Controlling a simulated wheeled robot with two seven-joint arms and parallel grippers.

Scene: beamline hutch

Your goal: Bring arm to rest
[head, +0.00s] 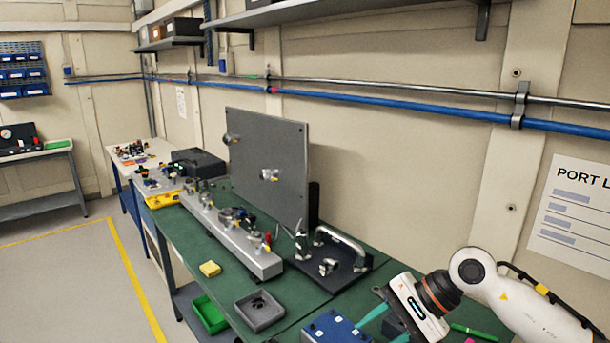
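My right arm comes in from the lower right over the green bench (185,232). Its white and dark gripper (382,329) has two teal fingers pointing down and left, set apart from each other, so it looks open. A dark block shows in the gap between the fingers; I cannot tell whether it touches them. The fingertips are close to a blue block (333,329) at the bottom edge. The lower finger is partly cut off by the frame. My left gripper is not in view.
A black plate with a metal handle (340,243) stands just behind the gripper. A long grey rail unit (235,240) and an upright grey panel (268,150) stand farther left.

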